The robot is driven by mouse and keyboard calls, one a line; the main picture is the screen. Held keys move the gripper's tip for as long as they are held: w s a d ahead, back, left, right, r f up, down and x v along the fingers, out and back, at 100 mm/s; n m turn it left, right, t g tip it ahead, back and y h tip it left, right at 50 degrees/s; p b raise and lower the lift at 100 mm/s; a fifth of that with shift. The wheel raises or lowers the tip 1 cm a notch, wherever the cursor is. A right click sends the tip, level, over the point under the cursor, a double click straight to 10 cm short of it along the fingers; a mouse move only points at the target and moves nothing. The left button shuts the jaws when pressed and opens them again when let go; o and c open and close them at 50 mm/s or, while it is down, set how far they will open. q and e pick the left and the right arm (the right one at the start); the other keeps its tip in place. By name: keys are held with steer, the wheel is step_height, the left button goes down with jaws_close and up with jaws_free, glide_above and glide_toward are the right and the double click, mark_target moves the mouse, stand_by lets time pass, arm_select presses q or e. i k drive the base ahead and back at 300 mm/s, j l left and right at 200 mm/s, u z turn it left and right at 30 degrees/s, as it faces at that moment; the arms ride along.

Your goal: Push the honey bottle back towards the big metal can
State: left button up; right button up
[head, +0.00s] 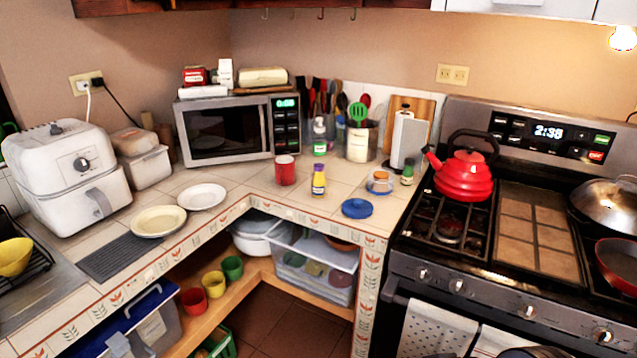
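A small yellow bottle with a purple cap and label (318,182), which looks like the honey bottle, stands upright on the tiled counter near its front edge. A pale, wide utensil canister (357,146) stands behind it to the right and may be the big metal can; its material is hard to tell. A gap of bare tile lies between them. A red can (285,170) stands just left of the bottle. Neither gripper shows clearly in the head view. A dark shape at the bottom edge, in front of the stove, is too cut off to identify.
A green-labelled bottle (319,138) stands behind the yellow bottle. A blue lid (357,208), a glass jar (379,183) and a small dark bottle (407,172) sit to the right. The microwave (225,130) is back left; the stove with a red kettle (463,176) is right.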

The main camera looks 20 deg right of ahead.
mark_target(320, 182)
steer(key=i+u, duration=0.1)
steer(key=i, duration=0.7)
steer(key=i+l, duration=0.15)
steer(key=i, duration=0.65)
steer(key=u, duration=0.05)
